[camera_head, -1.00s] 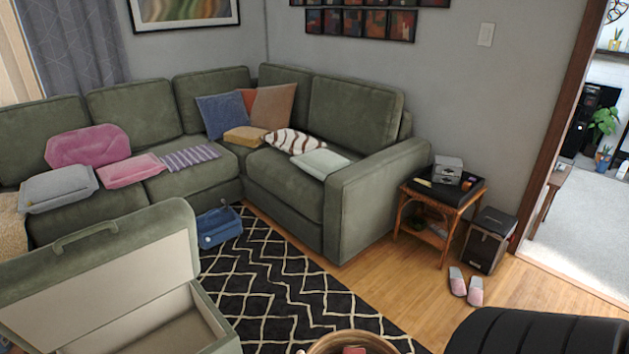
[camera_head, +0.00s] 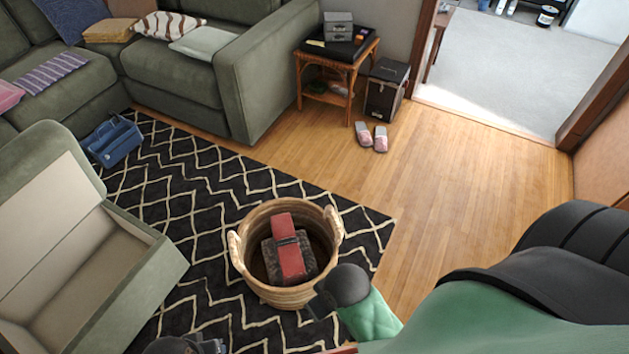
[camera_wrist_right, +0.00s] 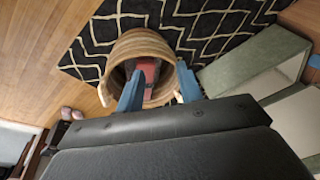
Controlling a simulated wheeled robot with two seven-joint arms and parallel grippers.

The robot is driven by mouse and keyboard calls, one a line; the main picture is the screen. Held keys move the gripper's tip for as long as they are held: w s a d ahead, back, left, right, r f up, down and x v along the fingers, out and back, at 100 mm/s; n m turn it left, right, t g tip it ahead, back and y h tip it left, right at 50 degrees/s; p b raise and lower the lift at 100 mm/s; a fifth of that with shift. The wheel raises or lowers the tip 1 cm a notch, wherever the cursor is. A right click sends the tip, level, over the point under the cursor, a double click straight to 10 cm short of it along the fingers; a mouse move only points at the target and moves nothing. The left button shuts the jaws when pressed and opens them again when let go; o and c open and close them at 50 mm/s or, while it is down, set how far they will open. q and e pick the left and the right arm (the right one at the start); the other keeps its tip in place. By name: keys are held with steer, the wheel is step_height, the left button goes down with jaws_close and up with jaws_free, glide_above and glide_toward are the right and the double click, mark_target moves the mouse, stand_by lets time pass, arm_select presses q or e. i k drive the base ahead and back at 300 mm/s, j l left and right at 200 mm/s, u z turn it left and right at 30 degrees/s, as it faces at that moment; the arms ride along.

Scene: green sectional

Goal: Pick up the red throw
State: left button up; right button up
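The red throw (camera_head: 291,260) is a folded red bundle with a dark band across it. It lies in a round woven basket (camera_head: 240,270) on the patterned rug, on top of a dark grey-brown item (camera_head: 268,252). In the right wrist view the throw (camera_wrist_right: 149,68) shows inside the basket (camera_wrist_right: 140,44). My right gripper (camera_wrist_right: 159,85) is open and empty, its two blue fingers wide apart, with the basket beyond them. Its distance to the throw is hard to judge. My left gripper's fingers are not visible; only a dark part of mine shows at the bottom edge of the head view.
An open green storage ottoman (camera_head: 150,275) stands left of the basket. A blue caddy (camera_head: 113,141) sits on the rug near the green sectional (camera_head: 265,75). Pink slippers (camera_head: 371,136), a side table (camera_head: 338,75) and a dark box (camera_head: 386,90) stand behind. Wood floor at right is clear.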

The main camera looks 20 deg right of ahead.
mark_target(287, 247)
steer(key=k+j+z, duration=0.1)
steer(key=j+z, duration=0.3)
steer(key=k+j+z, duration=0.2)
steer(key=z, duration=0.15)
steer(key=i+j+z, duration=0.15)
steer(key=j+z, duration=0.3)
steer(key=i+j+z, duration=0.1)
steer(key=j+z, duration=0.4)
steer(key=l, duration=0.1)
